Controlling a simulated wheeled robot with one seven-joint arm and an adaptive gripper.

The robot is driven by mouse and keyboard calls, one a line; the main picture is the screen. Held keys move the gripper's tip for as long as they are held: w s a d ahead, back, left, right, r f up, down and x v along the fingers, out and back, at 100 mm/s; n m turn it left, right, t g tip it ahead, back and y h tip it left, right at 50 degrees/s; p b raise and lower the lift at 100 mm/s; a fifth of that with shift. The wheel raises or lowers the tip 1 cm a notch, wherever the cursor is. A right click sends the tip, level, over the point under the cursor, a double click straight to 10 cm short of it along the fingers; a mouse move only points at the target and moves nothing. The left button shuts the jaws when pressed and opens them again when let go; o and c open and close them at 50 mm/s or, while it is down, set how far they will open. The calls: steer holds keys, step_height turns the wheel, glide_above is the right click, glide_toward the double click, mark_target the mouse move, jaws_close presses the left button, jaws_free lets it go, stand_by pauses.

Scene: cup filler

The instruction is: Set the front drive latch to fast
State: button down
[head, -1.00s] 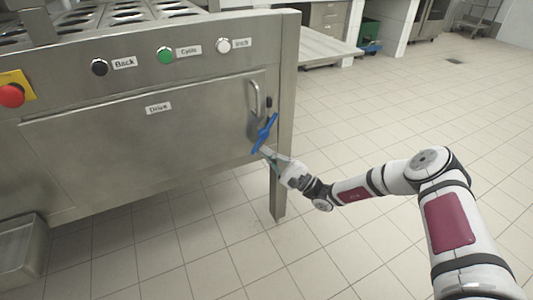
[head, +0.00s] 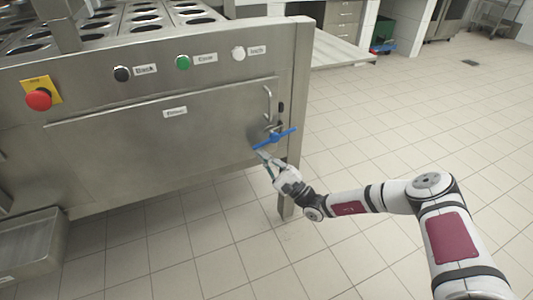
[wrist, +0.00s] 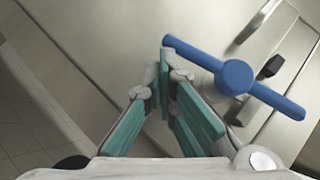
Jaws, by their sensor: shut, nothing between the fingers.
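The drive latch is a blue bar handle (head: 274,138) with a round hub on the right side of the steel drive panel (head: 150,140). The bar lies near level in the head view, its right end a little higher. In the wrist view the blue bar (wrist: 235,78) runs from upper left to lower right. My gripper (head: 263,157) is at the bar's left end, just below it. In the wrist view its shut fingertips (wrist: 164,72) are close beside that end; I cannot tell whether they touch. No fast marking is readable.
A metal pull handle (head: 267,102) and a small black knob (head: 281,107) sit above the latch. Black, green and white buttons and a red stop button (head: 38,99) line the panel top. A steel bin (head: 30,245) stands lower left. The tiled floor at right is clear.

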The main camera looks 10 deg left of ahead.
steer(key=shift+s+a+r+p, duration=0.2)
steer(key=shift+a+r+p, duration=0.1)
steer(key=shift+r+p, duration=0.15)
steer(key=shift+a, duration=0.1)
steer(key=shift+f, duration=0.1)
stand_by(0.4)
